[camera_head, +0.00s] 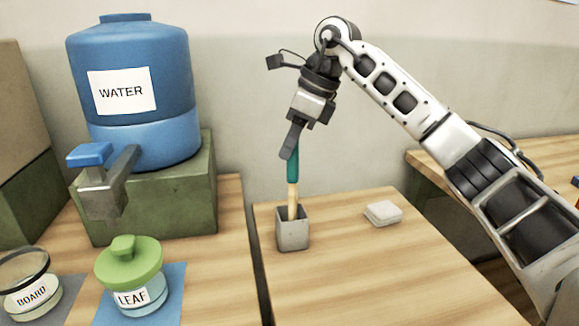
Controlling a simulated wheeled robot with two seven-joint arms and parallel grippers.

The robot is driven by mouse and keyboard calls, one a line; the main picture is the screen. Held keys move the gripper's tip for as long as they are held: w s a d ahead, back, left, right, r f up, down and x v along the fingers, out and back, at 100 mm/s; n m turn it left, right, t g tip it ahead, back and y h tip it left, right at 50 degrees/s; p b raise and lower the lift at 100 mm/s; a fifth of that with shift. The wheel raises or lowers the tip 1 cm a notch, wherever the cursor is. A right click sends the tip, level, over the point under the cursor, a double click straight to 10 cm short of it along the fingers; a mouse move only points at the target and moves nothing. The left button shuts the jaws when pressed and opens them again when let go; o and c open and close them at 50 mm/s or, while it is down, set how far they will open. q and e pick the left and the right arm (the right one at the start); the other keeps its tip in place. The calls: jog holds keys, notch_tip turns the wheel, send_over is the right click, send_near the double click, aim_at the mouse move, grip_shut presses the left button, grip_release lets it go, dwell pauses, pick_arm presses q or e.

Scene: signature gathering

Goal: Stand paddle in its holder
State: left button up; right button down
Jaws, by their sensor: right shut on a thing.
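The paddle (293,172) has a green grip at the top and a pale wooden lower part. It is nearly upright, with its lower end inside the grey square holder (293,236) on the wooden table. The part inside the holder is hidden by its walls. My right gripper (290,148) comes down from above and is shut on the top of the green grip. My left gripper is not in view.
A white block (382,213) lies right of the holder. At left stand a blue water tank (135,75) with a tap, on a green block (190,205), a green-lidded LEAF jar (130,272) and a BOARD jar (32,285). The table's front right is clear.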

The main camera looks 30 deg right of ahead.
aim_at(290, 160)
jog(key=shift+f, duration=1.9)
jog(key=shift+f, duration=0.2)
jog(key=c, duration=1.2)
grip_release()
jog(key=shift+r, duration=0.15)
jog(key=v, duration=1.2)
jog(key=shift+w, duration=0.1)
